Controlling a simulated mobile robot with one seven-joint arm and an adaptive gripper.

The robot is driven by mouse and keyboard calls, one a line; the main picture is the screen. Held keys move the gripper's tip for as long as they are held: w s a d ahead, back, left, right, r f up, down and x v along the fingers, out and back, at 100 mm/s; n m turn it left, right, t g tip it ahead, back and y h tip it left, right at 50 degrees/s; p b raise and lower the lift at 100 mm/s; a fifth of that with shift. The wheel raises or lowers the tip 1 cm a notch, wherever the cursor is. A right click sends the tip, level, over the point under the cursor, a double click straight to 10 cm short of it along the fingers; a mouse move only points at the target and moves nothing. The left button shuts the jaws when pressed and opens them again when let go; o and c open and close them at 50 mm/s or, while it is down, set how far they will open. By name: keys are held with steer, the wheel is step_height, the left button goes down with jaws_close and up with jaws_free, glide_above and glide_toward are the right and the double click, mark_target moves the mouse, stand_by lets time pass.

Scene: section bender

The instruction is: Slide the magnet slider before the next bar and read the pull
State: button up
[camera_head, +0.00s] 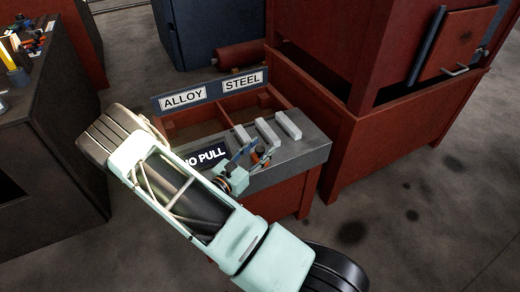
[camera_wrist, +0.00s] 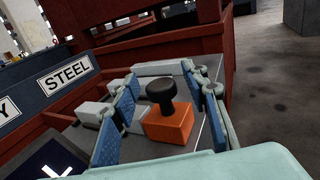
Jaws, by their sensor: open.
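The magnet slider is an orange block with a black mushroom knob (camera_wrist: 168,121); it sits on the grey bench top. It is small and partly covered in the head view (camera_head: 261,155). My gripper (camera_wrist: 161,76) is open, its blue-padded fingers on either side of the slider, with visible gaps to the knob. In the head view my gripper (camera_head: 252,154) is low over the bench. Pale grey bars (camera_head: 267,132) lie in a row behind the slider. A dark sign (camera_head: 205,157) reads "NO PULL", its left part hidden by my arm.
Red bins behind the bars carry the labels ALLOY (camera_head: 183,98) and STEEL (camera_head: 244,82). A large red machine (camera_head: 400,130) stands close on the right. A dark cabinet (camera_head: 50,160) with tools on top stands left. Bare floor lies at the lower right.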

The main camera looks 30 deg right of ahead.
jaws_close()
steer(key=shift+d, duration=0.1)
steer(key=d+p, duration=0.1)
steer(key=d, duration=0.8)
steer(key=shift+w, duration=0.15)
steer(key=shift+a, duration=0.1)
jaws_free()
steer(key=v, duration=1.2)
